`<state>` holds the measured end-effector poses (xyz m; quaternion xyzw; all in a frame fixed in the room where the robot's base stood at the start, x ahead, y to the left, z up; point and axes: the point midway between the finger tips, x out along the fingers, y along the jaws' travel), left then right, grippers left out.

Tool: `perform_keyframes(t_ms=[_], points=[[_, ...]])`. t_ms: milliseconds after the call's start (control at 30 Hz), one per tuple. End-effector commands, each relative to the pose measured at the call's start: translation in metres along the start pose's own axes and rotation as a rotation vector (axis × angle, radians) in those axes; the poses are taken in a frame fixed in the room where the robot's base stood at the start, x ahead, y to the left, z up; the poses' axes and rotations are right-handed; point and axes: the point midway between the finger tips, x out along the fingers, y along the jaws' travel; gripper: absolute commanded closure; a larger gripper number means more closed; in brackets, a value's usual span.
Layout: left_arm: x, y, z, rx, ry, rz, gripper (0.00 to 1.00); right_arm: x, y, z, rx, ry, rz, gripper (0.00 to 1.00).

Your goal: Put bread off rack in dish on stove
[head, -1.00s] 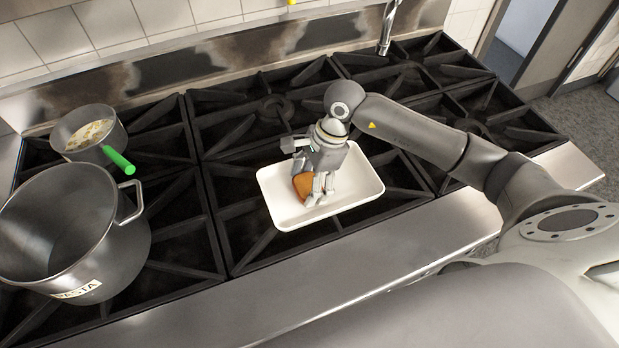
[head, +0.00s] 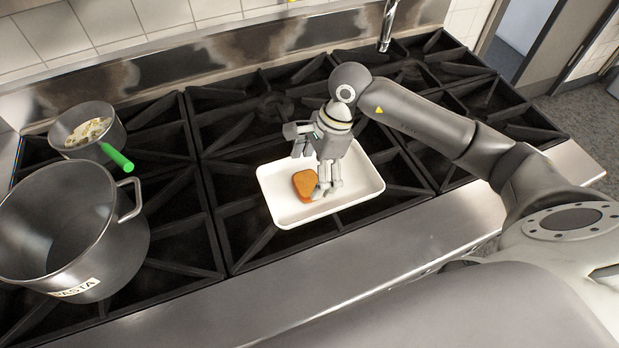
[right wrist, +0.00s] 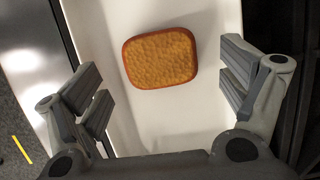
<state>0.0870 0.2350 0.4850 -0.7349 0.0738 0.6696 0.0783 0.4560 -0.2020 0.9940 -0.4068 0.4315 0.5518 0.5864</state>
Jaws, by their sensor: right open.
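An orange-brown slice of bread (head: 305,185) lies flat in the white rectangular dish (head: 283,216), left of its middle. The dish stands on the black stove grates. My right gripper (head: 322,176) is just above the dish, to the right of the bread, open and empty. In the right wrist view the bread (right wrist: 160,58) lies on the dish floor, beyond and between the spread fingers (right wrist: 160,98), touching neither. No rack shows in these views. My left gripper is not in view.
A big pot marked PASTA (head: 75,225) stands at the left of the stove. Behind it is a small pan (head: 75,125) with a green handle (head: 117,157) and food in it. The grates (head: 245,95) behind the dish are clear. A steel front edge (head: 300,285) borders the stove.

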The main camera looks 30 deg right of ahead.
Motion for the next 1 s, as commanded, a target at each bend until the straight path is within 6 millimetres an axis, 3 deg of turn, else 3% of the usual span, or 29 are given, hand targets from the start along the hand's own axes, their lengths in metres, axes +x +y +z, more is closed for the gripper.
perform_keyframes(t_ms=[200, 433, 600, 1000], points=[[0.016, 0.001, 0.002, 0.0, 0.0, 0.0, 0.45, -0.049, -0.001, -0.001, -0.001, 0.002, -0.006, 0.08], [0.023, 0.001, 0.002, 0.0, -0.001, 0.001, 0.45, -0.084, 0.0, -0.001, 0.0, 0.001, -0.002, 0.08], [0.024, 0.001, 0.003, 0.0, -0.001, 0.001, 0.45, -0.094, 0.001, 0.0, -0.001, 0.0, 0.001, 0.08], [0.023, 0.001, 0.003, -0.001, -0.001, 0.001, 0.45, -0.095, 0.001, 0.0, 0.0, 0.0, 0.001, 0.08]])
